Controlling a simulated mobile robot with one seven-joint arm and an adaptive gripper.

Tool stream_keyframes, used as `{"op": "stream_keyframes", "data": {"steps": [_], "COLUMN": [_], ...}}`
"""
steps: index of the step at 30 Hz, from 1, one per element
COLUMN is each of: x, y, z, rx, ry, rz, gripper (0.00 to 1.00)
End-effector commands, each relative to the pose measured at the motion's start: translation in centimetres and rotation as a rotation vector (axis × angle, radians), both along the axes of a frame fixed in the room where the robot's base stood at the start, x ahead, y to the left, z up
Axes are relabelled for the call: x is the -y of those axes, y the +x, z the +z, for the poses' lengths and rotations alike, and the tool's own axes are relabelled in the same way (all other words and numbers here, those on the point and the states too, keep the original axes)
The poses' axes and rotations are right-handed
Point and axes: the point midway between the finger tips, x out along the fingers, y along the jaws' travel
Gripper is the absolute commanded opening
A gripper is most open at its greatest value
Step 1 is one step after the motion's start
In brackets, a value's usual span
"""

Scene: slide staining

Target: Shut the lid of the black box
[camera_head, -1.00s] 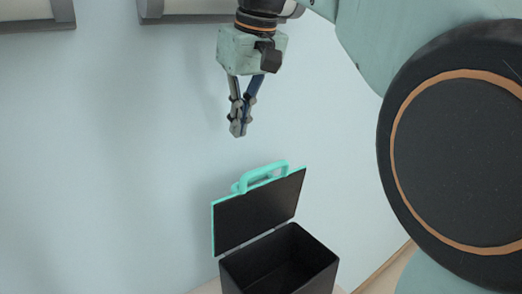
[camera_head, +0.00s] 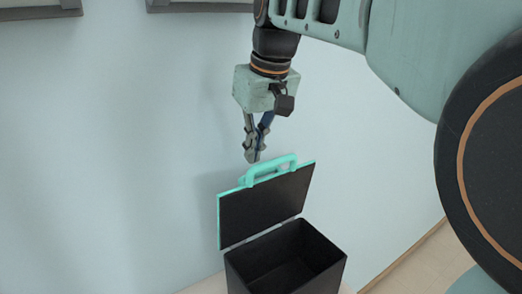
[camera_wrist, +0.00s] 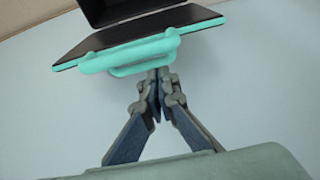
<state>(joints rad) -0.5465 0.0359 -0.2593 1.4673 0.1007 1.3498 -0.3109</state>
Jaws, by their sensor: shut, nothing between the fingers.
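The black box (camera_head: 322,266) stands at the bottom of the head view, its inside open to view and looking empty. Its lid (camera_head: 266,205) is raised, a black panel with a teal edge and a teal handle (camera_head: 270,168) along the top. My gripper (camera_head: 252,158) is shut and empty, pointing down just above the handle and the lid's top edge. In the wrist view, the lid (camera_wrist: 130,36) and the teal handle (camera_wrist: 135,54) lie just beyond the closed fingertips (camera_wrist: 158,72). I cannot tell whether the fingertips touch the handle.
A pale wall (camera_head: 110,150) stands behind the box and lid. Grey-framed fixtures (camera_head: 195,5) sit on the wall along the top. The box rests on a light surface, little of which shows. The space left of the box is clear.

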Motion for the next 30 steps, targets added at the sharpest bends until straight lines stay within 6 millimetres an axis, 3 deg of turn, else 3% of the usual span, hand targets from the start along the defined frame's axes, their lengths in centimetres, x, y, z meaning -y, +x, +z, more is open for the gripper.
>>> {"op": "stream_keyframes", "data": {"steps": [6,22,30], "x": [0.9,1.1,2.0], "y": [-1.2,-1.5,-2.9], "z": [0.0,-0.1,-0.7], "rx": [-0.001,0.006,0.064], "ry": [-0.001,0.004,0.045], "rz": [0.000,-0.001,0.001], "gripper": [0.00,0.00,0.00]}}
